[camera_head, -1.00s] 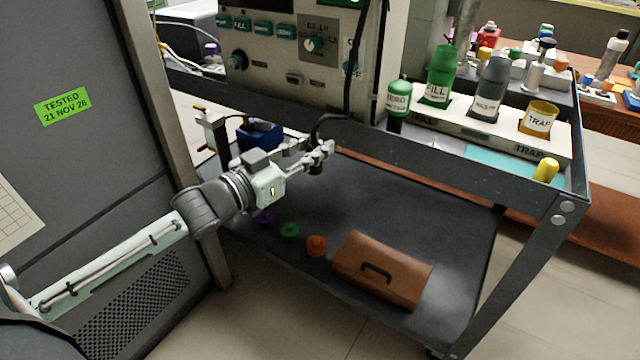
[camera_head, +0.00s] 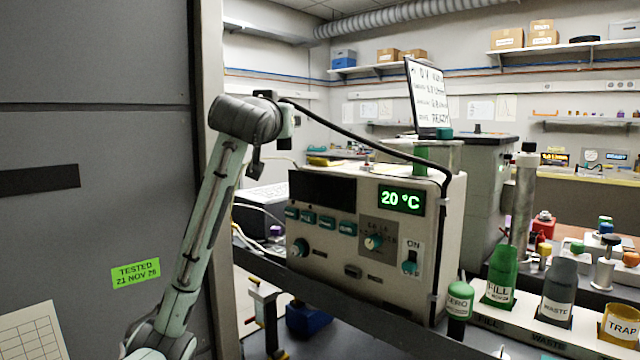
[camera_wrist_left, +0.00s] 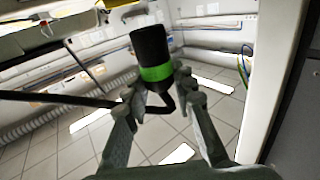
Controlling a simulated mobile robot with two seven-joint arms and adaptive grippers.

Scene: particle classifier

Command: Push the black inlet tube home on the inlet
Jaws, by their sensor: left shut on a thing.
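The black inlet tube (camera_head: 365,146) arches from my left wrist over the classifier box and down its right front edge. In the left wrist view, a black cylindrical end piece with a green band (camera_wrist_left: 152,50) sits between the fingertips of my left gripper (camera_wrist_left: 156,82), which is shut on it. A thin black length of tube (camera_wrist_left: 55,97) runs off to the left there. In the head view the fingers are mostly hidden by my raised wrist. I cannot pick out the inlet for certain. My right gripper is not in view.
The classifier (camera_head: 375,240) with its 20 °C display stands on the cart. Several labelled bottles, such as FILL (camera_head: 500,275), stand at the right. A grey cabinet (camera_head: 95,150) fills the left.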

